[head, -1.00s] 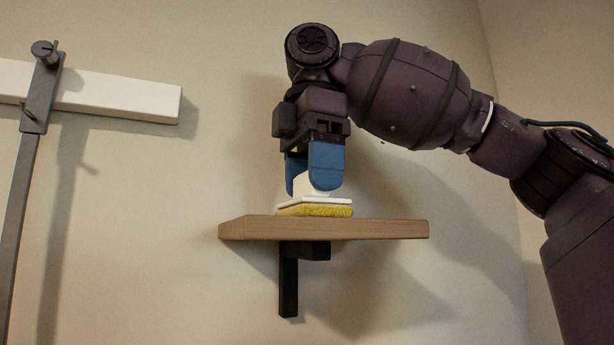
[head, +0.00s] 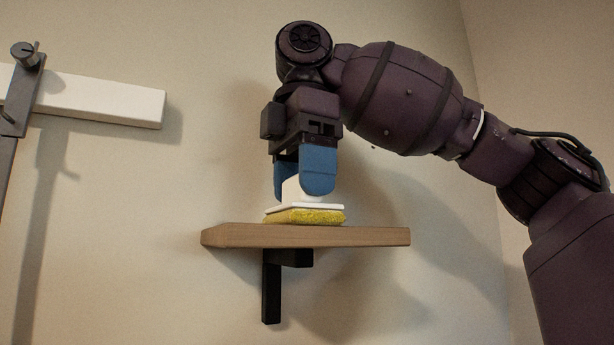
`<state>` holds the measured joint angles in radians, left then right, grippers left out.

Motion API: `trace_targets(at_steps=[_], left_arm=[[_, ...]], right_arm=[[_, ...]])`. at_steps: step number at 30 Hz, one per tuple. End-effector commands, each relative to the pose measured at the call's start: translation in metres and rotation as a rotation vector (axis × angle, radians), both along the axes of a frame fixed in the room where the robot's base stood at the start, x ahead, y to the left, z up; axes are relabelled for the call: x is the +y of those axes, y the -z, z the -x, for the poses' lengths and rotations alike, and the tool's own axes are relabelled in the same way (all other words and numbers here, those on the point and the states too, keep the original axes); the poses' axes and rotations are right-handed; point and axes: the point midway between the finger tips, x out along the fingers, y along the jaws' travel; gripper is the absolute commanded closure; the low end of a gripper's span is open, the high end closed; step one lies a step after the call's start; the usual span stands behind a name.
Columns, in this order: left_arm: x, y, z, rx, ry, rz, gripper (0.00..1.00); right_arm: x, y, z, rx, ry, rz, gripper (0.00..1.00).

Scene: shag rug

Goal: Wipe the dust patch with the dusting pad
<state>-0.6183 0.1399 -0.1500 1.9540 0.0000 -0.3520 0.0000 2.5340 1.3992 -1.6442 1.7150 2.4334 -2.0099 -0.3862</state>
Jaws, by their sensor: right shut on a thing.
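The dusting pad (head: 305,216) has a yellow fuzzy underside, a white plate and a white grip block. It is level, low over the wooden shelf (head: 310,237), near its front edge. From this low angle I cannot tell whether it touches the shelf top. My right gripper (head: 306,180) points down with its blue fingers shut on the pad's white block. The dust patch is not visible, as the shelf's top surface is hidden from below. My left gripper is not in view.
The shelf sits against a beige wall on a black bracket (head: 272,285). A white bar (head: 110,100) with a dark clamp (head: 22,90) is on the wall at the left. The wall between bar and shelf is bare. A room corner is at the right.

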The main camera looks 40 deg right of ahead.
Motion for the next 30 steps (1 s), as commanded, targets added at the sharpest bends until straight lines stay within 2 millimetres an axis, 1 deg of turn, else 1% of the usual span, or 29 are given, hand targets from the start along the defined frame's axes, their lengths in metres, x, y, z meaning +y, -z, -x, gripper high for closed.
trace_targets(at_steps=[1, 6, 13, 24, 30], left_arm=[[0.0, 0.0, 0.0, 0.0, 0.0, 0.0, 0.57], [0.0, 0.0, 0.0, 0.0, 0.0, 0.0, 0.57], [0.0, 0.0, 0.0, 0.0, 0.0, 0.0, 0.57], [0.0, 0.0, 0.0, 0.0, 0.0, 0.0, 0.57], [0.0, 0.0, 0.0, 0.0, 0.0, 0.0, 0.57]], right_arm=[[-0.001, 0.001, -0.005, 0.003, 0.004, 0.001, 0.55], [-0.004, 0.0, -0.016, 0.002, 0.004, 0.001, 0.55], [-0.006, -0.001, -0.021, 0.001, 0.004, 0.001, 0.55], [-0.011, -0.001, -0.044, 0.0, 0.004, 0.0, 0.55], [-0.012, -0.001, -0.049, -0.001, 0.003, 0.001, 0.55]])
